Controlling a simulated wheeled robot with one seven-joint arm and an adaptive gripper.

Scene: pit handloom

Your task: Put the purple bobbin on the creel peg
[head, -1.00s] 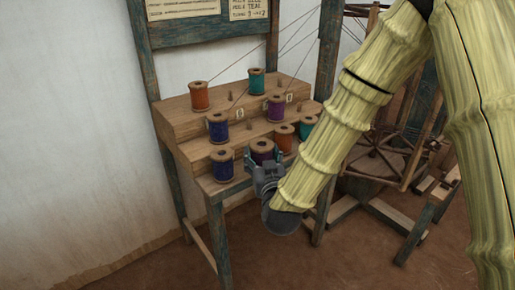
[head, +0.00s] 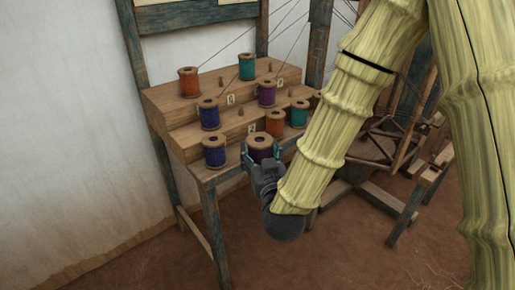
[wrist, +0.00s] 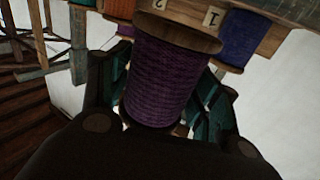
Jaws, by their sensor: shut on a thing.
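The purple bobbin (head: 260,148) has wooden ends and dark purple thread. My gripper (head: 262,160) is shut on it at the front edge of the creel's lowest step. In the wrist view the bobbin (wrist: 160,78) stands between the teal finger pads, its upper end near number tags 2 and 1. I cannot tell whether its lower end touches anything. The creel (head: 185,103) is a stepped wooden stand. Bare pegs show on its top step (head: 270,67) and (head: 221,81), and another on the middle step (head: 241,111).
A blue bobbin (head: 214,151) stands just left of my gripper, and an orange one (head: 275,123) just behind. Another purple bobbin (head: 267,93) is on the middle step. Threads run up from several bobbins. A wooden reel frame (head: 385,140) stands right, partly behind my arm. The floor (head: 150,265) in front is clear.

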